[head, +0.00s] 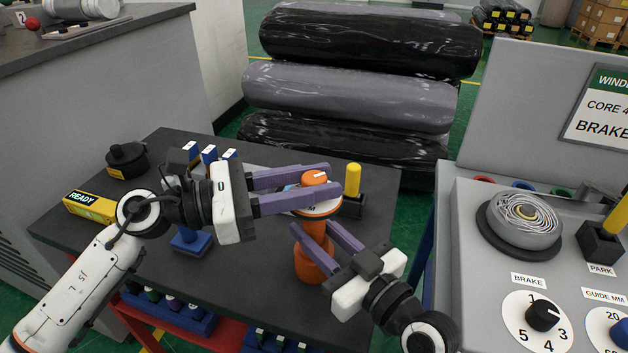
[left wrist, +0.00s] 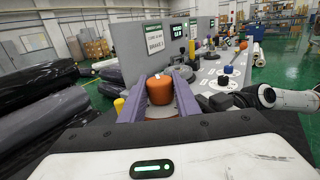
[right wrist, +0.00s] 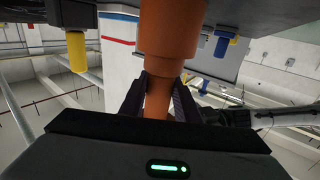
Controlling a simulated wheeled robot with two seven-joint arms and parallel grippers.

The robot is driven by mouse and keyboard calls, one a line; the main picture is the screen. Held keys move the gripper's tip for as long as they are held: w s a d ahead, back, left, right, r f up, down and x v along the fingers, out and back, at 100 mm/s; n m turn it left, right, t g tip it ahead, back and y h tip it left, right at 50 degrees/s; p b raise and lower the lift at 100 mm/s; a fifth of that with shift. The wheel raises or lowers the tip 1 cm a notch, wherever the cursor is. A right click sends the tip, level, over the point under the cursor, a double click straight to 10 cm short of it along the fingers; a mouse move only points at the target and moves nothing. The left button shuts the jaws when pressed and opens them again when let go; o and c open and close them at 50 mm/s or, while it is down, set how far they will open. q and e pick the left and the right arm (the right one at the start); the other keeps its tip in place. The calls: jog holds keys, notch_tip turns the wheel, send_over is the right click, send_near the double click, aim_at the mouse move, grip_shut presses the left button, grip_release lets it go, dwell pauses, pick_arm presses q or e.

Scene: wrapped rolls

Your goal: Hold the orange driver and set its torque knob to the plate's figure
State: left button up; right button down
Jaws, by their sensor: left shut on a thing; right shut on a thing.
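The orange driver (head: 309,266) is upright over the dark worktop; I cannot tell whether its base touches it. Its orange torque knob (head: 314,178) is on top, with a pale mark, above a pale ring whose figures are too small to read. My left gripper (head: 333,180) comes from the left and is shut on the knob, which also shows between its fingers in the left wrist view (left wrist: 160,90). My right gripper (head: 312,230) is shut on the driver's body below the ring; the right wrist view shows the body (right wrist: 170,30) between its fingers.
A yellow-handled tool (head: 352,180) stands just behind the knob. A black pot (head: 127,158) and a yellow READY box (head: 90,206) are at left. A console with a BRAKE dial (head: 542,316) and a cut-off sign (head: 600,115) is at right. Wrapped rolls (head: 350,95) lie behind.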

pick_arm(q)
jog(key=shift+f+m+g+h, duration=0.1)
jog(key=shift+m+g+h, duration=0.1)
jog(key=shift+m+g, duration=0.8)
jog(key=shift+f+m+g+h, duration=0.15)
jog(key=shift+m+g, duration=0.35)
jog(key=shift+g, duration=0.9)
jog(key=o, duration=1)
jog(key=shift+r, duration=0.1)
jog(key=shift+o, duration=0.2)
jog(key=shift+r, duration=0.1)
jog(key=shift+a, duration=0.1)
jog(key=a, duration=1.2)
jog(key=shift+d, duration=0.1)
